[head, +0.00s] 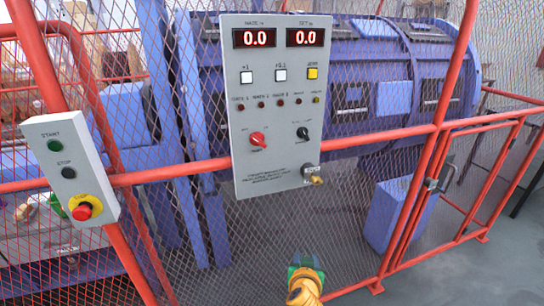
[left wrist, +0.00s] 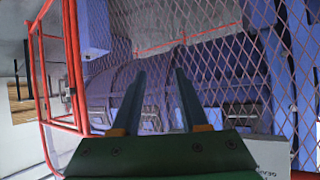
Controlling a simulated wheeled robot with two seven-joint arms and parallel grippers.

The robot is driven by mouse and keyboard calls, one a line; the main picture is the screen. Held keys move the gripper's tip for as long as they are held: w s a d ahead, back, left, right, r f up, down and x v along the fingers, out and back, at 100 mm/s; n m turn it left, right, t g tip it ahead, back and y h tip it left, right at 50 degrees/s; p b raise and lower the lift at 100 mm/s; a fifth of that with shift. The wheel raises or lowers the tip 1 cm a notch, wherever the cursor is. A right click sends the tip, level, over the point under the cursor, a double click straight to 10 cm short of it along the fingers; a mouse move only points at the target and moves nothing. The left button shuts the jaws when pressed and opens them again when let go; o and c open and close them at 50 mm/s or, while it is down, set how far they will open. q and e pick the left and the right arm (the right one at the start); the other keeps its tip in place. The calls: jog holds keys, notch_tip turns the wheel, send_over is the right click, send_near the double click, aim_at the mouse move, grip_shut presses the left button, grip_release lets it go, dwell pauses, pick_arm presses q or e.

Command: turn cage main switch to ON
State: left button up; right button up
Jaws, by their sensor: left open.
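The grey control panel (head: 277,105) hangs on the red rail and mesh fence. A red rotary knob (head: 258,140) is at its lower left and a black rotary knob (head: 303,133) at its lower right. A brass-coloured key or lever (head: 314,178) sticks out at the bottom right corner. The labels are too small to read, so I cannot tell which is the cage main switch. My left gripper (head: 305,268) is below the panel, clear of it. In the left wrist view its two fingers (left wrist: 159,78) are apart with nothing between them. My right gripper is not in view.
A START/STOP box (head: 70,168) with a red emergency button (head: 83,209) hangs left of the panel. Red rails (head: 190,170) and mesh stand before the blue machine (head: 370,85). A fence gate (head: 455,195) is at the right. Floor is clear at lower right.

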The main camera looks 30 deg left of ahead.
pick_arm(q)
jog(key=w+a+r+n+t+y+b, duration=0.1)
jog(key=a+r+n+y, duration=0.2)
jog(key=r, duration=0.7)
jog(key=w+a+r+n+t+y, duration=0.15)
jog(key=r+n, duration=0.25)
jog(key=r, duration=0.6)
jog(key=n+g+y+p, duration=0.2)
jog(key=n+y, duration=0.3)
jog(key=n, duration=0.3)
send_near(258, 142)
jog(key=x, duration=0.2)
jog(key=r+x, duration=0.1)
jog(key=x, duration=0.1)
jog(key=shift+a, duration=0.25)
jog(key=x, duration=0.2)
jog(key=f+p+x, duration=0.1)
jog(key=x, duration=0.1)
jog(key=shift+w+a, duration=0.1)
jog(key=shift+w, duration=0.1)
grip_shut()
